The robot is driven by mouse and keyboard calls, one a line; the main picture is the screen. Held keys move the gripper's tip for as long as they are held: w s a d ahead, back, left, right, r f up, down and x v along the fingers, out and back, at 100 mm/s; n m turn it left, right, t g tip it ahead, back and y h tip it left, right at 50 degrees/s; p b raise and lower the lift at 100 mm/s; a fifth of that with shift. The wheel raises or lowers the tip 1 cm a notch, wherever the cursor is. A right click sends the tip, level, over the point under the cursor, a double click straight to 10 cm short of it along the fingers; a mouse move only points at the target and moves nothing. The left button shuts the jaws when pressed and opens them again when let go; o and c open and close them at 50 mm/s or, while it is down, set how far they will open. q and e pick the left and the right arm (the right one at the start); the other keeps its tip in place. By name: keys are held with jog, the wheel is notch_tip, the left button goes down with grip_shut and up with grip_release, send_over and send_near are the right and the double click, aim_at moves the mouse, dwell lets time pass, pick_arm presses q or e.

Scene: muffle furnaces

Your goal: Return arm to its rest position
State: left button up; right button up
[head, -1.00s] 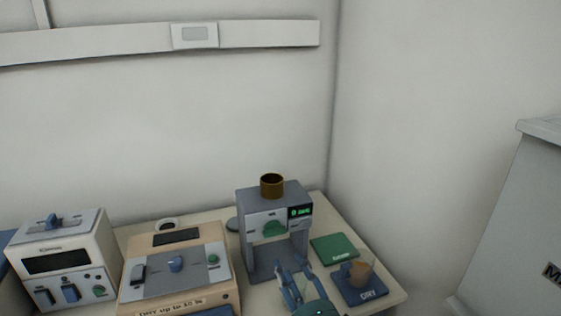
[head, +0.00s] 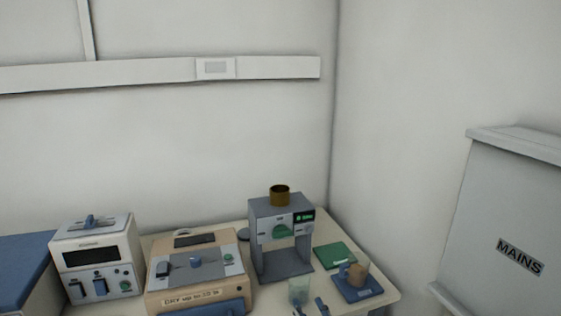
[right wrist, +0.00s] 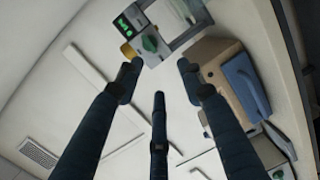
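My right gripper (head: 310,308) shows only by its blue fingertips at the bottom edge of the head view. In the right wrist view (right wrist: 158,90) its dark fingers are spread with nothing between them. The machine also shows tilted in the right wrist view (right wrist: 148,40). My left gripper is in neither view.
A cup with brown contents (head: 357,273) stands on a blue pad (head: 370,292); a green pad (head: 335,255) lies behind it. A beige box (head: 195,265) and a white oven-like device (head: 97,257) stand to the left. A MAINS cabinet (head: 505,210) is at right.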

jog(key=s+d+f+m+g+h, duration=0.4)
jog(key=s+d+f+m+g, duration=0.3)
jog(key=s+d+f+m, duration=0.5)
jog(key=s+d+f+m+g, duration=0.1)
jog(key=s+f+m+g, duration=0.15)
jog(key=s, duration=0.75)
jog(key=s+d+f+m+g, duration=0.15)
jog(key=s+g, duration=0.25)
jog(key=s, duration=0.5)
notch_tip(320, 180, down, 26)
jog(key=s, duration=0.2)
jog(key=s+d+f+g, duration=0.2)
jog(key=s+f, duration=1.4)
jog(key=s, duration=0.1)
jog(key=shift+s+d+f, duration=0.2)
jog(key=shift+f, duration=0.2)
